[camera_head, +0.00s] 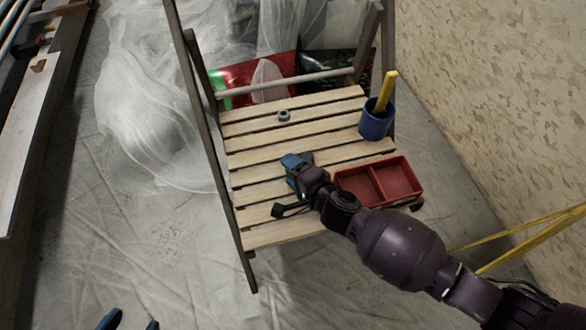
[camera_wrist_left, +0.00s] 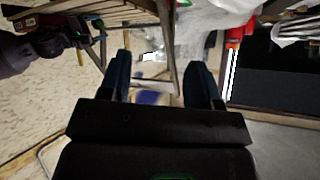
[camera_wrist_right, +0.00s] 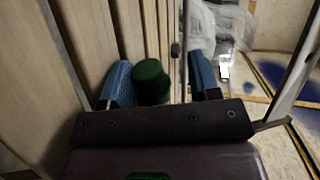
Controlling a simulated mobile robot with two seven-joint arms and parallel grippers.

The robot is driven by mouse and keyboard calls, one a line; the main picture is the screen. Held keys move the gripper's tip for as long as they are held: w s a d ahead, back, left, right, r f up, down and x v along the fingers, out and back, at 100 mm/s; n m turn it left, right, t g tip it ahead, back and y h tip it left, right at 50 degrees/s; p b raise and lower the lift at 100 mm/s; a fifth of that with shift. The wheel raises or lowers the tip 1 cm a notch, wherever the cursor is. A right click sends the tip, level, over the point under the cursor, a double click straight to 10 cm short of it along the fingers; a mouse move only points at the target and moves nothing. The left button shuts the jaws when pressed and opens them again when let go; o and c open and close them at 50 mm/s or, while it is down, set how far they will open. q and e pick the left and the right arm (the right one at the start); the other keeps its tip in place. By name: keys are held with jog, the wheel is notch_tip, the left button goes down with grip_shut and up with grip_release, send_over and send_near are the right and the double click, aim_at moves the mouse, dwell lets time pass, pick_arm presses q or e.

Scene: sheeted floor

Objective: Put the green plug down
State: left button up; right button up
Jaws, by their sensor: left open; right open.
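The green plug (camera_wrist_right: 151,84) shows in the right wrist view as a short, dark green cylinder with a wider cap. It stands on the slatted wooden shelf (camera_head: 262,232) between the blue fingers of my right gripper (camera_wrist_right: 159,62). The fingers are apart; the plug is close to the left finger in that view, and I cannot tell whether they touch. In the head view my right gripper (camera_head: 298,164) is low over the middle slats and hides the plug. My left gripper (camera_head: 131,322) is open and empty at the bottom edge, away from the shelf.
A red two-part tray (camera_head: 374,190) lies beside my right gripper. A blue cup (camera_head: 375,124) with a yellow-handled item stands at the shelf's right edge. A small grey ring-like part (camera_head: 284,115) lies on the back slats. The left slats are clear.

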jog(key=shift+r, duration=0.45)
pick_arm(q)
jog(key=shift+s+r+g+p, duration=0.25)
jog(key=shift+g+p, duration=0.35)
jog(key=shift+p, duration=1.4)
pick_arm(e)
jog(key=shift+v, duration=6.05)
jog(key=shift+o, duration=0.3)
